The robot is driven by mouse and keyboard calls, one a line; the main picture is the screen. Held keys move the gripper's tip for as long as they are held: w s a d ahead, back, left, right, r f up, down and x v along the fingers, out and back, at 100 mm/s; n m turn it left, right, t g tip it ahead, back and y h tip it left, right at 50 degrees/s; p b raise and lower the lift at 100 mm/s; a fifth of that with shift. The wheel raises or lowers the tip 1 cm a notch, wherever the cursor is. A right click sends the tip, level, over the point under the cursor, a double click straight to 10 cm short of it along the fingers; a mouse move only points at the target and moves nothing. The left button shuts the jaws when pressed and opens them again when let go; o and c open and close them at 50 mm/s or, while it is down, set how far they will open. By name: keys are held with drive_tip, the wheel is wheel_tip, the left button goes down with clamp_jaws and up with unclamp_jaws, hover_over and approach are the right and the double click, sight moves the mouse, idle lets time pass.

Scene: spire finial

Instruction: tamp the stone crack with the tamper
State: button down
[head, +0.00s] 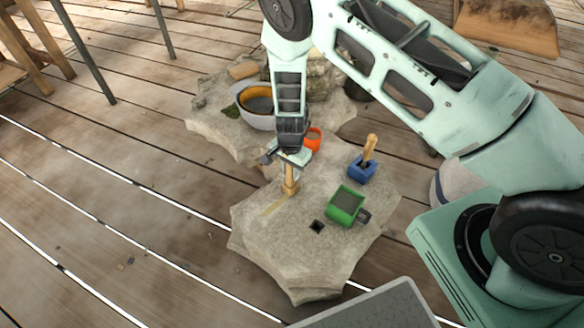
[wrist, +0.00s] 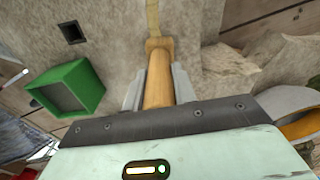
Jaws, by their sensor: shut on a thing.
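My gripper (head: 288,164) is shut on the wooden tamper (head: 290,184), which is upright with its foot down over the stone slab (head: 285,245). In the wrist view the tamper (wrist: 158,72) sits between the two grey fingers of my gripper (wrist: 158,88). The stone crack (head: 273,208) shows as a thin tan strip in the slab's top. The crack also shows in the wrist view (wrist: 153,18), running away from the tamper's foot. The foot is at or just above one end of the crack; I cannot tell whether it touches. The foot hides that end.
A green open box (head: 345,204) and a blue holder (head: 362,171) with a wooden-handled tool (head: 370,147) stand on the slab, right of the tamper. A square dark hole (head: 317,227) is near the green box. An orange cup (head: 314,137) and grey bowl (head: 262,121) are behind.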

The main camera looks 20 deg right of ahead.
drive_tip(key=shift+s+a+f, duration=0.25)
drive_tip(key=shift+s+a, duration=0.55)
drive_tip(key=shift+a, duration=0.25)
drive_tip(key=shift+s+a+p, duration=0.25)
drive_tip(key=shift+a+p, duration=0.1)
drive_tip(key=shift+p, duration=0.05)
drive_tip(key=shift+s+a+r, duration=0.1)
drive_tip(key=shift+s+a, duration=0.15)
drive_tip(key=shift+a, duration=0.25)
drive_tip(key=shift+s+a+r+p, duration=0.1)
drive_tip(key=shift+s+a+p, duration=0.05)
drive_tip(key=shift+a+p, duration=0.45)
drive_tip(key=shift+s+a, duration=0.25)
drive_tip(key=shift+a, duration=0.15)
drive_tip(key=shift+s+a+f, duration=0.2)
drive_tip(key=shift+s+a, duration=0.3)
drive_tip(key=shift+a, duration=0.15)
drive_tip(key=shift+a, duration=0.1)
